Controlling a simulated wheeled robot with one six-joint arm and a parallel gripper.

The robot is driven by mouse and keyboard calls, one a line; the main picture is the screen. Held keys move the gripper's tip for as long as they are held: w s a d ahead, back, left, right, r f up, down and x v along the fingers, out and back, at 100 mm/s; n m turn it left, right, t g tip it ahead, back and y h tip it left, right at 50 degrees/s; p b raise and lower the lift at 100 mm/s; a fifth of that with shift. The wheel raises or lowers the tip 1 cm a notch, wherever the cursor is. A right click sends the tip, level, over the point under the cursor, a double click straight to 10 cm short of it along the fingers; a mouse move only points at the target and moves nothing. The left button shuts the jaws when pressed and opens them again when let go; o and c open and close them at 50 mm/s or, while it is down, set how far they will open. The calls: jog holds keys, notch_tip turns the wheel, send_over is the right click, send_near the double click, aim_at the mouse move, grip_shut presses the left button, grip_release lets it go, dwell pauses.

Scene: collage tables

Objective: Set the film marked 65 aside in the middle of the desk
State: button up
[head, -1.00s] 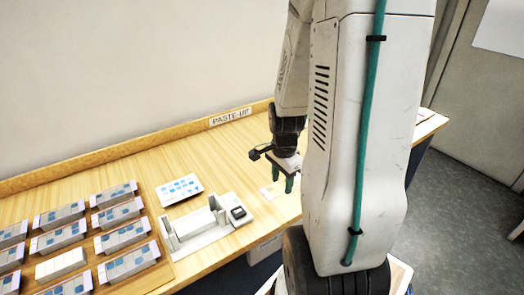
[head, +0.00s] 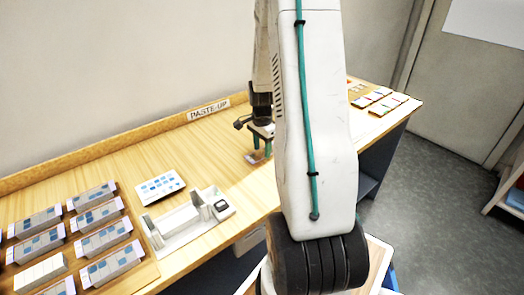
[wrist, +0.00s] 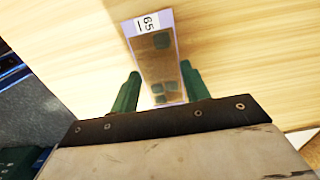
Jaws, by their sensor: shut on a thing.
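The film marked 65 (wrist: 155,60) is a clear strip with a white label and dark green patches. In the wrist view it lies between the two green fingers of my gripper (wrist: 158,88), label end away from the palm. My gripper is shut on it. In the head view my gripper (head: 260,142) points down over the desk (head: 150,152), right of the white device. The film is too small there to tell whether it touches the desk.
A white device (head: 180,222) and a card with blue squares (head: 160,187) are left of my gripper. Several blue-and-white boxes (head: 97,215) fill the left end. Coloured pads (head: 380,104) lie at the right end. A PASTE-UP sign (head: 208,110) is on the back ledge.

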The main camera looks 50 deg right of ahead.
jog(key=shift+f, duration=0.75)
jog(key=shift+f, duration=0.1)
jog(key=o, duration=1)
jog(key=shift+o, duration=0.2)
